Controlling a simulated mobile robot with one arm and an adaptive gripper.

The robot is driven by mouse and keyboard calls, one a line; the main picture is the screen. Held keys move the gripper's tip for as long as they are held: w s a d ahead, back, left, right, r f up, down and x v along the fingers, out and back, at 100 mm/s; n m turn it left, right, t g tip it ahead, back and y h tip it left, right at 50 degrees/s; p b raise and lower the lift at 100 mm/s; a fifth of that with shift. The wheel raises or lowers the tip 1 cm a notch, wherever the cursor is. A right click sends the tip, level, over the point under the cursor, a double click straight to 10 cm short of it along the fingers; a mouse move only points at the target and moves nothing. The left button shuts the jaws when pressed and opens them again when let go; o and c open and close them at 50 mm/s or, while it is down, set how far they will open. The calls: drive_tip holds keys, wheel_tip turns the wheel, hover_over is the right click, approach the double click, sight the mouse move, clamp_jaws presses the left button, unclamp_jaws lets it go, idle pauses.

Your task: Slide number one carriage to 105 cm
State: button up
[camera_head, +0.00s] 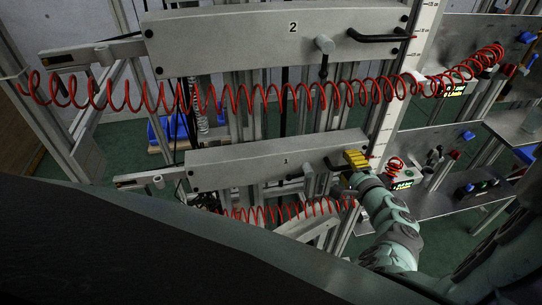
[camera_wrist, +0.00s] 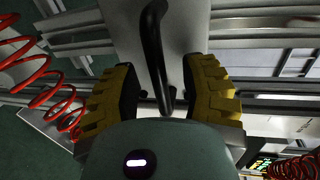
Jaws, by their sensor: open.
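The number one carriage (camera_head: 235,168) is a grey bar marked "1" in the lower middle of the head view. Its black bar handle (camera_head: 334,165) is at the right end, and it also shows in the wrist view (camera_wrist: 153,45). My gripper (camera_head: 354,160) has yellow fingers and is at this handle. In the wrist view my gripper (camera_wrist: 165,85) is open, with the handle between its fingers and a gap on both sides. A white upright scale (camera_head: 400,95) stands just right of the carriage; its marks beside the carriage are too small to read.
The number two carriage (camera_head: 230,42) is above, with its own black handle (camera_head: 375,37). A red coiled hose (camera_head: 300,97) stretches across between the carriages. Another red coil (camera_head: 285,212) hangs below carriage one. Panels with displays (camera_head: 403,185) stand at the right.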

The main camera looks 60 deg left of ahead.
clamp_jaws()
idle(0.4)
drive_tip(key=shift+r, duration=0.1)
wheel_tip(320, 180, up, 9)
drive_tip(key=p, duration=0.6)
drive_tip(key=shift+r, duration=0.1)
unclamp_jaws()
drive_tip(key=shift+f, duration=0.2)
